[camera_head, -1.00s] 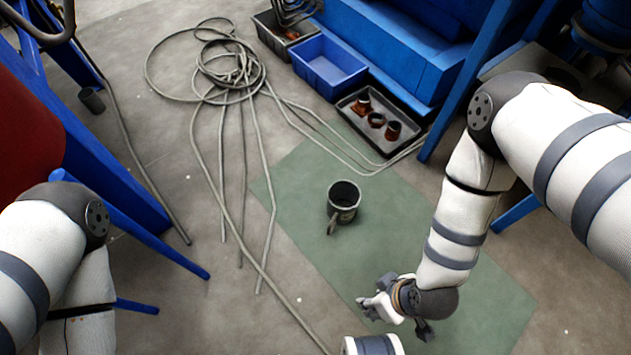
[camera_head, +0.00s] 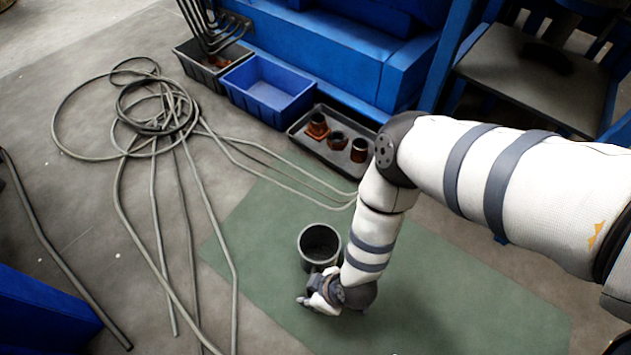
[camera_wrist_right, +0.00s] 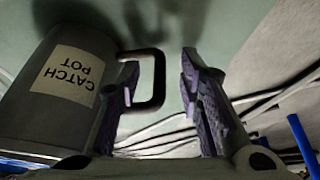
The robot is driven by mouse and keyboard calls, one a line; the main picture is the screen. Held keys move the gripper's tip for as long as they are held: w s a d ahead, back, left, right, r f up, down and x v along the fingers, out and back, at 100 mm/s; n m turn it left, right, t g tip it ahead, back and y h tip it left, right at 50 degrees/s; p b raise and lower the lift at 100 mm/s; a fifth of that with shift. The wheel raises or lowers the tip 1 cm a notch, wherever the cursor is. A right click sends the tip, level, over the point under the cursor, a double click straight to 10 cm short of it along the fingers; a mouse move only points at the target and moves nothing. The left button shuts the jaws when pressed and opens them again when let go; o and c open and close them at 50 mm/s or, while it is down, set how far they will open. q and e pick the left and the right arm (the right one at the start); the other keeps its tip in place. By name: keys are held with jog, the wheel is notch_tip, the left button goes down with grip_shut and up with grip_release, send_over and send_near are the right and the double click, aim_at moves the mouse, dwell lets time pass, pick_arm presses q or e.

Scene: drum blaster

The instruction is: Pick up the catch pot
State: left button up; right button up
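The catch pot (camera_head: 318,246) is a dark grey open-topped can standing on the green floor patch. In the right wrist view the catch pot (camera_wrist_right: 65,85) fills the left side, with a "CATCH POT" label and a squared dark handle (camera_wrist_right: 158,82). My right gripper (camera_head: 318,294) is at the pot's near side, over the handle area. In the wrist view my right gripper (camera_wrist_right: 160,70) is open, with the handle's outer bar between its fingers. The left finger appears to be inside the handle loop; contact is unclear. My left gripper is out of view.
A blue bin (camera_head: 267,97), a dark bin (camera_head: 196,72) and a black tray (camera_head: 312,146) with rusty fittings stand behind the pot by blue machinery. Grey hoses (camera_head: 165,120) lie coiled on the left floor. The green patch (camera_head: 440,300) is clear to the right.

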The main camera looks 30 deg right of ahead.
jog(key=shift+x, duration=0.75)
jog(key=shift+r, duration=0.1)
jog(key=shift+c, duration=0.5)
grip_shut()
jog(key=shift+r, duration=0.1)
